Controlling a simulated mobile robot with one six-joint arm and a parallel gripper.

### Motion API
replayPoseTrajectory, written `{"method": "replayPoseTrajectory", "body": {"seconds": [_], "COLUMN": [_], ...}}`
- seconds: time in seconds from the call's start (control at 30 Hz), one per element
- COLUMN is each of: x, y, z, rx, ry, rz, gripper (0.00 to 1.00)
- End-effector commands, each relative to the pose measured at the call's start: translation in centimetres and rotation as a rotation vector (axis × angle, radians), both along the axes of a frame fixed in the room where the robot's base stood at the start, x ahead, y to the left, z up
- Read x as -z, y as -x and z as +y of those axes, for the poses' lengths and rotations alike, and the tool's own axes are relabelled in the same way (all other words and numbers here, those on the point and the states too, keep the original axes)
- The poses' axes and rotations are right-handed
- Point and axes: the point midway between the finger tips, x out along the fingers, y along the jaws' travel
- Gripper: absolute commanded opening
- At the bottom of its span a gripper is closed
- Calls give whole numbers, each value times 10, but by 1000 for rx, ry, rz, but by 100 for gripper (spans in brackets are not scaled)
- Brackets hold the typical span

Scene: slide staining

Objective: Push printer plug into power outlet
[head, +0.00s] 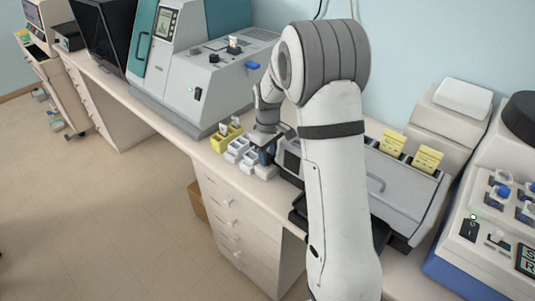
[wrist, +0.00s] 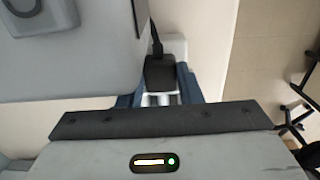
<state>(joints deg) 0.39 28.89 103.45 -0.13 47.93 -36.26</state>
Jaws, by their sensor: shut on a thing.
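The black printer plug (wrist: 160,72) is between the two blue fingers of my gripper (wrist: 161,86) in the wrist view, with its dark cable (wrist: 156,38) running up from it. My gripper is shut on the plug. A white block (wrist: 177,46), which looks like the power outlet, lies just beyond the plug; I cannot tell whether the plug is in it. In the head view my gripper (head: 267,154) points down at the counter, low beside the white racks; the plug cannot be made out there.
White racks (head: 241,151) and a yellow rack (head: 225,137) stand left of my gripper. A grey machine with yellow boxes (head: 394,143) is close on the right, partly behind my arm. A large grey instrument (head: 215,80) stands at the back left. The counter's front edge is near.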

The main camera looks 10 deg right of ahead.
Motion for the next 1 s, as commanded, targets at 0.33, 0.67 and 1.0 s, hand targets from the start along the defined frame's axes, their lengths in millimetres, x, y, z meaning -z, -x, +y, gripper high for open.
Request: {"method": "replayPoseTrajectory", "body": {"seconds": [0.33, 0.67, 1.0], "x": [8, 11, 11], "y": [0, 0, 0], "z": [0, 0, 0], "rx": [0, 0, 1], "ry": [0, 0, 0], "rz": [0, 0, 0], "gripper": [12, 42, 57]}}
